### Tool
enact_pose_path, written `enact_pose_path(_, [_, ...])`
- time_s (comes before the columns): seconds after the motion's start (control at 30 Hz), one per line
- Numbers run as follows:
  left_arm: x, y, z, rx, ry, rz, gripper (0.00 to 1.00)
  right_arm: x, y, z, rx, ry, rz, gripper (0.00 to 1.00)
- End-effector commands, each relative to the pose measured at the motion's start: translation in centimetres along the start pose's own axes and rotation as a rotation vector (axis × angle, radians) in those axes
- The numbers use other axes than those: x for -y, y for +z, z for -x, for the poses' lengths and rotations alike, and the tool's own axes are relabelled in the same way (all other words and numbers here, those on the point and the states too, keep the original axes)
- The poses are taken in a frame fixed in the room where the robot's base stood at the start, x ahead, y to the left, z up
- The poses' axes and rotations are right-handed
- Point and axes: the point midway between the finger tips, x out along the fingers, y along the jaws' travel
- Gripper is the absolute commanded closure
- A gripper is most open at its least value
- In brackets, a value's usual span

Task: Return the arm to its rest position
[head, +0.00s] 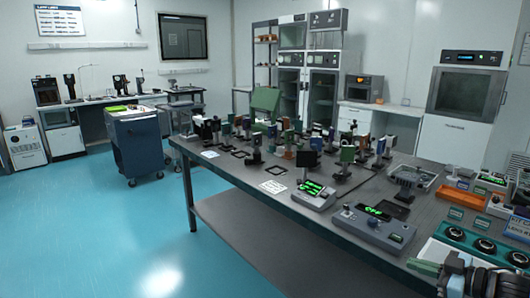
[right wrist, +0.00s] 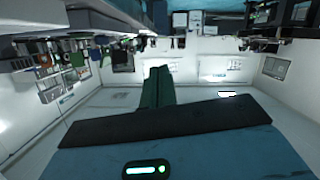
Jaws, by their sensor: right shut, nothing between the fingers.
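My right gripper (head: 416,265) shows at the lower right of the head view, beside the front edge of the long optical table (head: 235,180). Its green fingers are together and point left, with nothing between them. In the right wrist view the same green fingers (right wrist: 159,72) stand shut in the middle, above a dark bar and a blue housing with a green light. My right arm comes in from the right edge and is only partly in view. My left gripper and arm are not in view.
Many optical mounts crowd the table's far part. Two instruments with green displays (head: 313,190) (head: 374,228) stand near its front edge. A panel with dark knobs (head: 484,246) lies near my right gripper. A blue cart (head: 138,143) stands at left. The blue floor (head: 90,230) at front left is clear.

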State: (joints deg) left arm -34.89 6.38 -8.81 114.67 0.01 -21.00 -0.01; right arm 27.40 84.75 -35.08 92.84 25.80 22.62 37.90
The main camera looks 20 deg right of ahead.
Motion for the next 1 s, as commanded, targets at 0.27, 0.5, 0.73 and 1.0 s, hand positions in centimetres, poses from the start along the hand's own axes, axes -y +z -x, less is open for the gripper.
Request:
enact_pose_path(0.27, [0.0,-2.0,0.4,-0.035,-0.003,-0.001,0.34,10.4,6.7,-2.7,0.044,-0.054,-0.072,1.0])
enact_pose_path(0.5, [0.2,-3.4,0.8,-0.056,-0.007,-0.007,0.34,22.5,12.1,-2.6,0.107,-0.06,-0.155,1.0])
enact_pose_path(0.73, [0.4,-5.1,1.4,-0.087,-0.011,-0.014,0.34,32.4,15.0,-0.2,0.2,-0.01,-0.233,1.0])
enact_pose_path(1.0, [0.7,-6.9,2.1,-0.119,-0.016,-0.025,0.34,41.0,16.9,4.8,0.372,0.092,-0.317,1.0])
